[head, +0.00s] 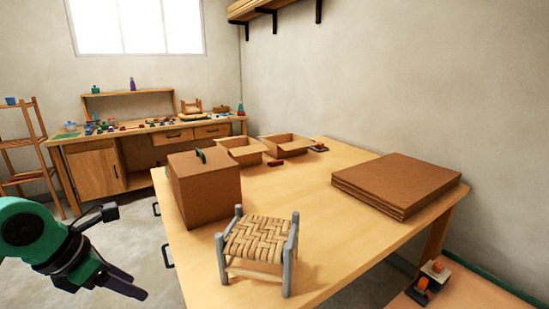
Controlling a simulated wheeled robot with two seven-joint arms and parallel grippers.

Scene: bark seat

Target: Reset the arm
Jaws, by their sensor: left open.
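My left gripper (127,283) is at the lower left of the head view, on a green and black arm. It is open, and nothing shows between its fingers. It hangs over the floor, to the left of the table and apart from it. A small stool (258,244) with a woven bark seat and grey-blue posts stands upright near the table's front edge. My right gripper is not in view.
The wooden table (325,225) bears a closed brown box (205,192), two open trays (284,145) and a stack of brown sheets (396,184). A cluttered workbench (95,174) stands behind. The table's middle is clear.

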